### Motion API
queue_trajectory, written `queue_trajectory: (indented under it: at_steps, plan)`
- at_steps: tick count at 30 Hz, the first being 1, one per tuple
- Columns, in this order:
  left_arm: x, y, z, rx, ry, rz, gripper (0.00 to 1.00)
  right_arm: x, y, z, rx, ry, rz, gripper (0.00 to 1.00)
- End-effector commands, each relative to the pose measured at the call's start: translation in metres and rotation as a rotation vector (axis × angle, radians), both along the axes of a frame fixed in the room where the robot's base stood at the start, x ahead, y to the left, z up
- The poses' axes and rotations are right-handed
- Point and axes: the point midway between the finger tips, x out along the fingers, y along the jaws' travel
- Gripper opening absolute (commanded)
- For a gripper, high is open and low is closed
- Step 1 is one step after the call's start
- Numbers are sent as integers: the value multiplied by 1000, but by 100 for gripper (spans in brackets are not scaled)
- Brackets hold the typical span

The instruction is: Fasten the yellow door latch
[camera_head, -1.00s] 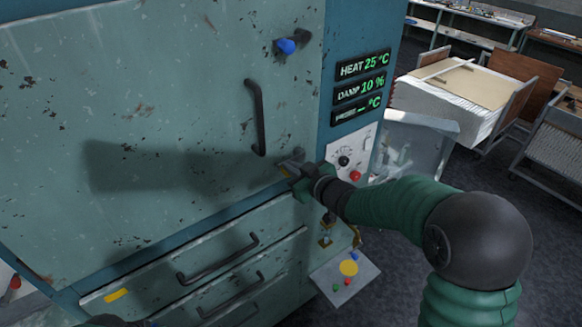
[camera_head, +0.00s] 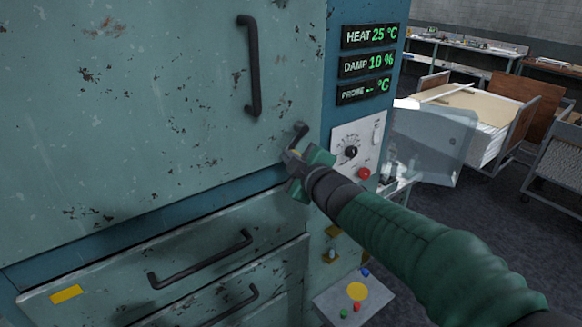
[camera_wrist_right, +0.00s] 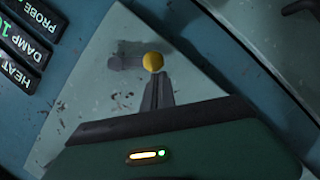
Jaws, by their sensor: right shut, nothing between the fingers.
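The yellow latch knob (camera_wrist_right: 153,62) shows in the right wrist view, right at the tips of my shut right fingers (camera_wrist_right: 158,84). In the head view my right gripper (camera_head: 297,158) is at the lower right corner of the pale green oven door (camera_head: 130,110). The gripper hides most of the latch there; a dark latch part (camera_head: 300,131) shows just above it. The fingers appear to touch the knob or lie very near it; I cannot tell which. Nothing is held between them. My left gripper is not in view.
A black door handle (camera_head: 253,70) stands above the gripper. A control panel with a black knob (camera_head: 351,152) and a red button (camera_head: 363,174) is close on the right. Drawers with a handle (camera_head: 200,262) lie below. A clear flap (camera_head: 435,140) juts out at right.

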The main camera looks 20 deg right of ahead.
Motion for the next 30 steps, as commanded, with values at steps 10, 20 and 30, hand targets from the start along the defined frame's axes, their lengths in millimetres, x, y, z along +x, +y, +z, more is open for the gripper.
queue_trajectory:
  at_steps: [10,20,30]
  plan:
    - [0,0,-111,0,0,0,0,4,-12,-39,-307,-114,-1,0]
    - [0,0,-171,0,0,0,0,11,-30,-52,-583,-211,-2,0]
    - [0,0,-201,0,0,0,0,15,-43,-55,-770,-278,-1,0]
